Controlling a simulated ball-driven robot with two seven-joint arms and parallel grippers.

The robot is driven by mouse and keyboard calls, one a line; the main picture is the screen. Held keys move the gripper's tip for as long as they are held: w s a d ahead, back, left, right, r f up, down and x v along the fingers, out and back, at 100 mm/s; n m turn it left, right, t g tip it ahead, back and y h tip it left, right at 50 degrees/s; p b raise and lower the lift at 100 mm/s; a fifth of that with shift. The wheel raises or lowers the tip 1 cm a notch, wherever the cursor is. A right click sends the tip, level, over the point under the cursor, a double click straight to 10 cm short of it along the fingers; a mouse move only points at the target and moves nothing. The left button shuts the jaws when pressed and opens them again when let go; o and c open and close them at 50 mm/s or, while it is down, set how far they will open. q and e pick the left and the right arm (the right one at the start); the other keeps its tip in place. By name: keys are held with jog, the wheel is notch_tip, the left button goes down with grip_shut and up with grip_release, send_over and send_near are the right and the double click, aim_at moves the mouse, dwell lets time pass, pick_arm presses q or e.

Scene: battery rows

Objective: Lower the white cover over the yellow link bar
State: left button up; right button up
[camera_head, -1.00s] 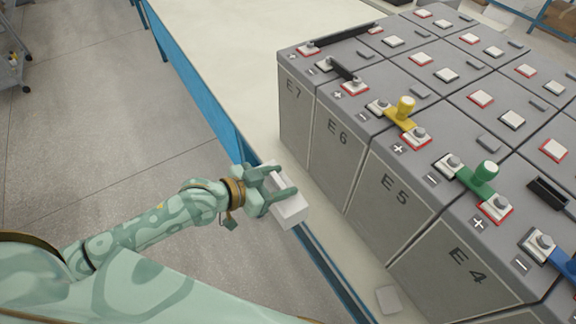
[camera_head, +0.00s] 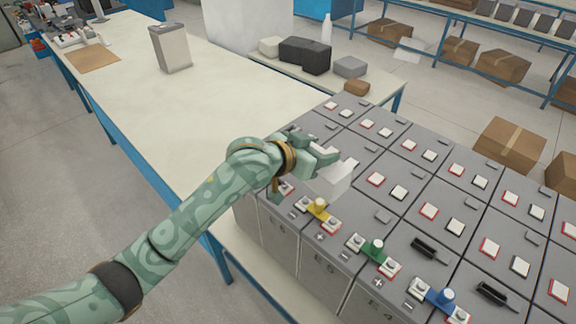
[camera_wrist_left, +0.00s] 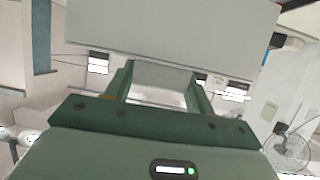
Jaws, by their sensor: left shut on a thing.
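My left gripper (camera_head: 318,164) is shut on the white cover (camera_head: 336,181), which it holds above the battery tops. In the head view the cover is just up and right of the yellow link bar (camera_head: 318,207), apart from it in the picture. The yellow bar, with its upright knob, joins two terminals on the front battery row. In the left wrist view the cover (camera_wrist_left: 175,25) fills the top, beyond the two gripper fingers (camera_wrist_left: 160,90). The yellow bar cannot be made out there. My right gripper is not in view.
A green link bar (camera_head: 374,250) and a blue link bar (camera_head: 440,297) stand nearer on the same row. Black bars lie on batteries to the right. The pale table (camera_head: 150,110) is mostly clear at left, with a grey bin (camera_head: 172,50) farther back.

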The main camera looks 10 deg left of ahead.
aim_at(319, 202)
pick_arm(q)
jog(key=shift+w+d+r+p, duration=0.2)
jog(key=shift+d+r+p, duration=0.3)
jog(key=shift+d, duration=0.4)
jog(key=f, duration=0.3)
jog(key=shift+d+f+b, duration=0.15)
jog(key=shift+d+b, duration=0.15)
jog(key=shift+b, duration=0.05)
jog(key=shift+a+f+n+t+y, duration=0.1)
jog(key=shift+f+n+t+y, duration=0.2)
jog(key=shift+y, duration=0.1)
jog(key=shift+w+a+f, duration=0.1)
jog(key=shift+a, duration=0.15)
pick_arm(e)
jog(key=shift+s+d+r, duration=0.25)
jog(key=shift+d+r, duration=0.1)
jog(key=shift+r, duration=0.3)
pick_arm(q)
jog(key=shift+d, duration=0.1)
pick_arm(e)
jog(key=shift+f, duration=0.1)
pick_arm(q)
jog(key=shift+f+b, duration=3.4)
jog(key=shift+f, duration=2.85)
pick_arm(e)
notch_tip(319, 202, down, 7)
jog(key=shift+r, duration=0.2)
